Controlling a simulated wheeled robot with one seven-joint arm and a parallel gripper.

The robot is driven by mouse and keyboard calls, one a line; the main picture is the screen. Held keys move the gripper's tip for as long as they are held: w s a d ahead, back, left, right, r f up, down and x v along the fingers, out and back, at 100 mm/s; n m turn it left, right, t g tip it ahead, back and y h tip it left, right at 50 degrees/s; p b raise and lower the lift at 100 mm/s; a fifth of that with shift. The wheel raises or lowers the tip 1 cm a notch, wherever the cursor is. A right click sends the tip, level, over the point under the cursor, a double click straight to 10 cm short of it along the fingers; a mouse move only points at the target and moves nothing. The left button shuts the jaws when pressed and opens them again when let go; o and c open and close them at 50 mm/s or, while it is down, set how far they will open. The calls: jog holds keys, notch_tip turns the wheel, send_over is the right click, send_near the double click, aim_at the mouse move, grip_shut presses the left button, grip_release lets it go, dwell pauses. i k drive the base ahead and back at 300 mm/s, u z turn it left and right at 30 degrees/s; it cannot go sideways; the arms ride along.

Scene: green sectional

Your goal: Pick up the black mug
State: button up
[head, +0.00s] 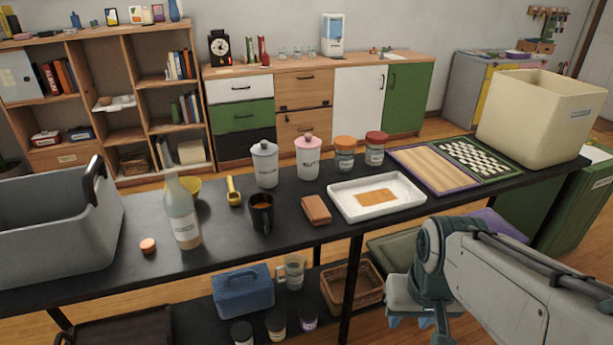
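The black mug (261,213) stands upright on the black table, with brown contents visible inside its rim. It is between the yellow scoop and a brown block. My gripper (410,322) hangs low at the front right, below the tabletop level in the picture and well to the right of the mug. Its two light blue fingertips show apart, with nothing seen between them. Part of the gripper is hidden behind its own housing and my arm.
A glass bottle (183,215), yellow scoop (233,191), white canister (265,165), pink canister (308,158) and brown block (316,210) surround the mug. A white tray (345,208) lies to the right. A grey bin (50,235) stands left, a cream bin (535,125) far right.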

aim_at(262, 205)
jog(key=u, duration=0.2)
jog(key=i, duration=1.1)
jog(key=u, duration=0.6)
